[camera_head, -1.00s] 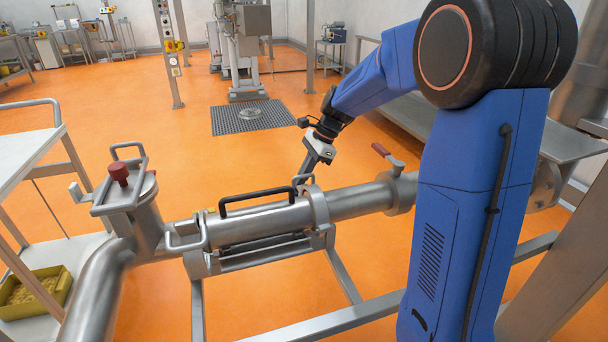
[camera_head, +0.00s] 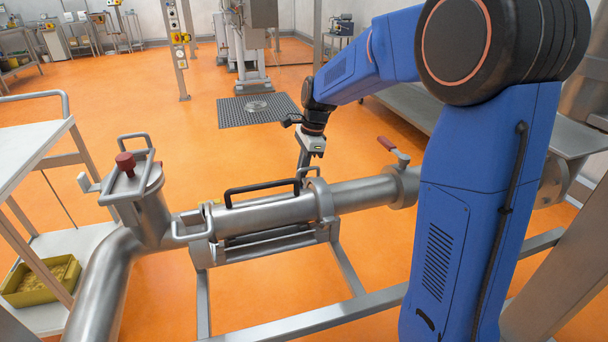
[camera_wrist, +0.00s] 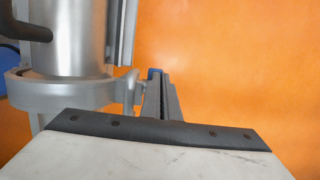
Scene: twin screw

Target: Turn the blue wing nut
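The blue wing nut (camera_wrist: 154,72) shows in the wrist view only as a small blue bit at the fingertips, beside the grey clamp ring of the pipe. Most of it is hidden by the fingers. My gripper (camera_wrist: 158,82) reaches to it with its two dark fingers close together; I cannot tell whether they hold it. In the head view my gripper (camera_head: 301,176) points down behind the far side of the steel pipe housing (camera_head: 262,213), near its right-hand flange. The wing nut cannot be made out there.
A valve with a red knob (camera_head: 126,163) is at the left, and a red lever (camera_head: 387,144) at the right.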

